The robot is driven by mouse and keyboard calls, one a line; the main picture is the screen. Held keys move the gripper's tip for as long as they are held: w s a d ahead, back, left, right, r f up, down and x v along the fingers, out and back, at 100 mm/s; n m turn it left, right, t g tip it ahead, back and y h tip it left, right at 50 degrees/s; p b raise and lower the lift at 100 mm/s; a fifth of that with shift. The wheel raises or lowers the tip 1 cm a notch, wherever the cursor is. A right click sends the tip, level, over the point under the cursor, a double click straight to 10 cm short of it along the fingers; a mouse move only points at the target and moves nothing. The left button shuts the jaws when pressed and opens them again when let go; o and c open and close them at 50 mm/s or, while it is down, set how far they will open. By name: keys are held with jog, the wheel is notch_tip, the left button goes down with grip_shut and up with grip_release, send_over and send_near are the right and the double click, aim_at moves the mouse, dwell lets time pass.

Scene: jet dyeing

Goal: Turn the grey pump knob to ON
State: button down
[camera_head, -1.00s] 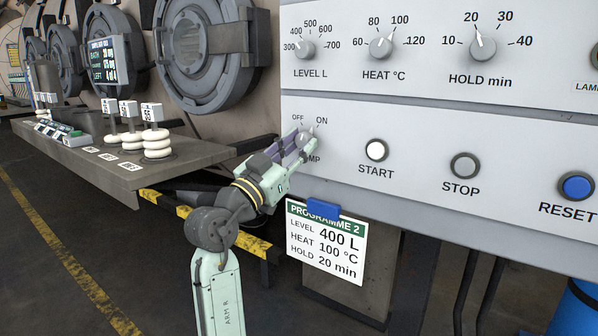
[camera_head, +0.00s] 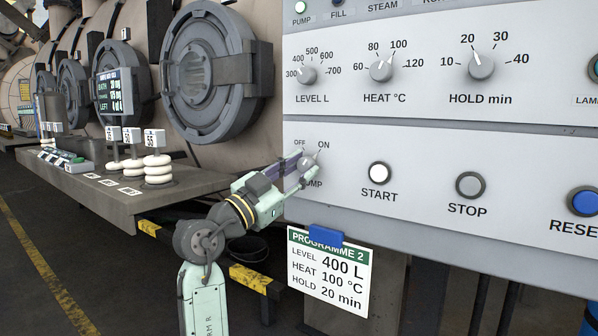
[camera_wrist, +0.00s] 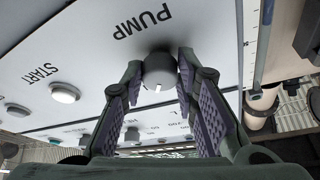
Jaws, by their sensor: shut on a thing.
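The grey pump knob (camera_head: 308,164) is on the lower panel, with the labels OFF and ON above it and PUMP partly hidden below. Its pointer leans toward ON in the head view. My gripper (camera_head: 303,171) reaches it from the lower left, with its fingers closed around the knob. In the wrist view the knob (camera_wrist: 159,70) sits between my two fingertips (camera_wrist: 160,78), with a short white mark on its near edge. The OFF and ON labels cannot be read in the wrist view.
START (camera_head: 379,173), STOP (camera_head: 470,185) and RESET (camera_head: 584,202) buttons lie to the right of the knob. LEVEL, HEAT and HOLD knobs are above. A programme card (camera_head: 328,272) hangs below the panel. A grey shelf (camera_head: 120,205) with white weights is at left.

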jog(key=c, duration=1.2)
grip_release()
jog(key=shift+c, duration=0.2)
jog(key=v, duration=1.2)
